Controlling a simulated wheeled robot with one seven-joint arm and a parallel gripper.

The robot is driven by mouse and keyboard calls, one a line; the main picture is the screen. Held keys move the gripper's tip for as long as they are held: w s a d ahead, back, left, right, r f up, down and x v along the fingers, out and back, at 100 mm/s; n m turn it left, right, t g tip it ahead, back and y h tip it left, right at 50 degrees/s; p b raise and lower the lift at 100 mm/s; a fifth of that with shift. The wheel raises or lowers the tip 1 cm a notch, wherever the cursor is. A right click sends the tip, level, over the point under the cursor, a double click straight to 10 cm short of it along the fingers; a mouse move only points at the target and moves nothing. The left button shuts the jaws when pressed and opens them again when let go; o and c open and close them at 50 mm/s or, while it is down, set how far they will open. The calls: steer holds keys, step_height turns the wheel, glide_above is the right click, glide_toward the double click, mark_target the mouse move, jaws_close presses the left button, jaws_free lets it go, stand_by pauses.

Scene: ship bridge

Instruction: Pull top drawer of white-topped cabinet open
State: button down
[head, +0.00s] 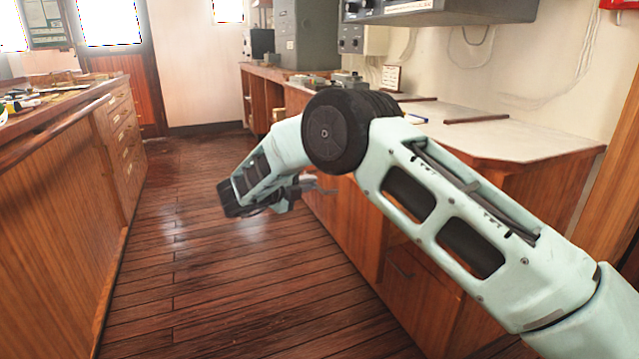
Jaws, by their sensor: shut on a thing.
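The white-topped cabinet (520,139) stands along the right wall, with a wooden front facing the aisle. My arm crosses in front of it and hides much of its upper front. My gripper (322,187) is at the cabinet's front, below the top's edge, its fingers pointing right towards the wood. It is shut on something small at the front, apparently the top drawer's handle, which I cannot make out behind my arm. I cannot tell whether the top drawer stands out from the cabinet. A lower front with a dark handle (400,266) looks closed.
A wooden counter (60,200) with drawers and loose items on top runs along the left. The plank floor (210,280) between is clear. Grey equipment (440,10) hangs above the cabinet. A small sign (391,78) stands at its back.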

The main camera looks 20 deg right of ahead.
steer(key=shift+a, duration=0.3)
steer(key=c, duration=1.5)
jaws_free()
steer(key=p+v, duration=0.1)
steer(key=v, duration=1.6)
steer(key=shift+a, duration=0.15)
steer(key=shift+s, duration=0.1)
